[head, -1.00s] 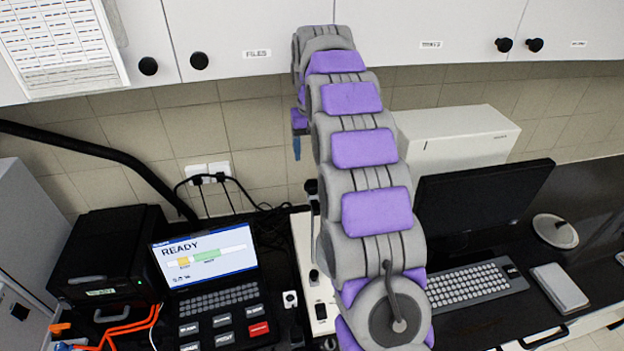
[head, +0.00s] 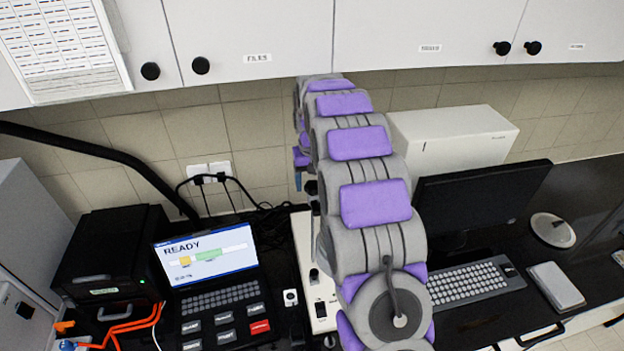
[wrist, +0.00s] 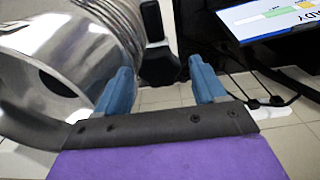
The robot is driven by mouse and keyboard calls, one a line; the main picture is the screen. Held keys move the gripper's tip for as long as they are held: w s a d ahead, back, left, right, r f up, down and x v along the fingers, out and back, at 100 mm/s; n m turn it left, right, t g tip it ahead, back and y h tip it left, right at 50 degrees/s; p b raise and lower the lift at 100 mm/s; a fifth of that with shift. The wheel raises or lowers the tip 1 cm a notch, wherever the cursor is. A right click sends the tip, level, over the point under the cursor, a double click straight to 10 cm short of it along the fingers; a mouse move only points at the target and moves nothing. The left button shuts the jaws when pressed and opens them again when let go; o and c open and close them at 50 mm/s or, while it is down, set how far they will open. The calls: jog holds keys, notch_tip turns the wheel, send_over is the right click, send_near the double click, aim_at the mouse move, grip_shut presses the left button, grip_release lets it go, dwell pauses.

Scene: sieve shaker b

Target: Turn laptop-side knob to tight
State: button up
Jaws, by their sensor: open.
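The black lobed knob (wrist: 160,66) shows in the wrist view beside a shiny metal sieve stack (wrist: 60,55). A second black part (wrist: 152,20) stands just above it in the picture. My gripper (wrist: 161,72) is open, its two blue fingers to the left and right of the knob in the picture. I cannot tell whether either finger touches it. In the head view my gripper (head: 298,178) hangs at the far end of my arm, one blue finger showing. The pale shaker base (head: 305,255) shows left of my arm, which hides most of the shaker.
A laptop (head: 205,262) left of the shaker shows READY and a yellow and green bar. A black box (head: 108,258) with orange cables stands further left. A monitor (head: 482,200), keyboard (head: 475,283) and white case (head: 455,140) are on the right. Cabinets (head: 430,35) hang above.

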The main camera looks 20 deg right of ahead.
jog(key=shift+c, duration=0.5)
jog(key=c, duration=1)
jog(key=shift+o, duration=0.2)
jog(key=shift+m+b, duration=0.35)
jog(key=shift+m, duration=0.05)
jog(key=shift+f+m+b, duration=0.15)
jog(key=shift+m+b, duration=0.6)
jog(key=shift+m, duration=0.25)
jog(key=m+b, duration=0.1)
jog(key=m, duration=0.2)
jog(key=shift+d+m+b, duration=0.15)
jog(key=shift+m+b, duration=0.15)
jog(key=shift+b, duration=0.1)
jog(key=m+b, duration=0.1)
jog(key=m, duration=0.2)
jog(key=shift+m, duration=0.4)
jog(key=shift+o, duration=0.2)
jog(key=m+b, duration=0.1)
jog(key=m, duration=0.2)
jog(key=shift+s, duration=0.1)
